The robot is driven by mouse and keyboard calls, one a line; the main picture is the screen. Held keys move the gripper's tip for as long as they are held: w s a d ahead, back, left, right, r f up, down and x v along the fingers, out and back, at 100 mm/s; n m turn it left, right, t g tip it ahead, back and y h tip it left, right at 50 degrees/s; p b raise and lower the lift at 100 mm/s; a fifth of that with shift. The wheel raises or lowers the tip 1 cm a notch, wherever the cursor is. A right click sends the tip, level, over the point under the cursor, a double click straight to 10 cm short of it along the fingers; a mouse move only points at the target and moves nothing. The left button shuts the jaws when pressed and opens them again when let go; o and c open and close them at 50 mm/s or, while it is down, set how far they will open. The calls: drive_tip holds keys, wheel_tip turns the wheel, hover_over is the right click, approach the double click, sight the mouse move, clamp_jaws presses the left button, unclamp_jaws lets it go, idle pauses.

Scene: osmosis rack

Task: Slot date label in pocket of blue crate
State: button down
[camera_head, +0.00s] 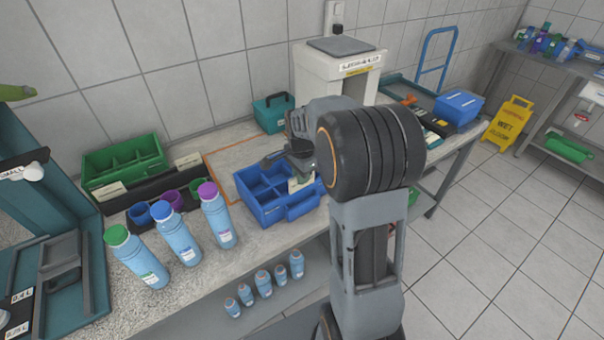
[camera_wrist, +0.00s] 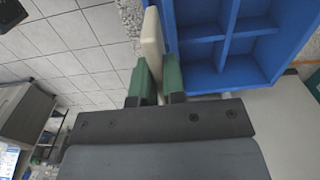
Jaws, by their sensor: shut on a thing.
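The blue crate (camera_head: 250,205) stands on the speckled bench, with open compartments showing; its wall and dividers also show in the wrist view (camera_wrist: 228,35). My gripper (camera_wrist: 158,78) has green fingers shut on a thin cream date label (camera_wrist: 152,45), which sticks out past the fingertips. In the wrist view the label is beside the crate's outer wall; I cannot tell if they touch. In the head view the label (camera_head: 298,184) shows as a pale patch by the crate's right end, below my gripper.
Three blue bottles (camera_head: 178,236) with coloured caps stand left of the crate. A green divided crate (camera_head: 124,160) is at the back left. A teal box (camera_head: 273,112) and a white machine (camera_head: 325,75) stand behind. Another blue box (camera_head: 458,107) is at the far right.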

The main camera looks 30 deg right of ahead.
sight(301, 187)
drive_tip(key=shift+f+b, duration=1.2)
drive_tip(key=shift+f, duration=0.5)
drive_tip(key=shift+w+f+b, duration=0.1)
drive_tip(key=shift+f+b, duration=0.3)
drive_tip(key=shift+f, duration=0.3)
idle(0.5)
drive_tip(key=shift+r, duration=0.2)
idle(0.6)
drive_tip(key=c, duration=1.1)
unclamp_jaws()
wheel_tip(301, 187, up, 14)
drive_tip(key=shift+f, duration=0.1)
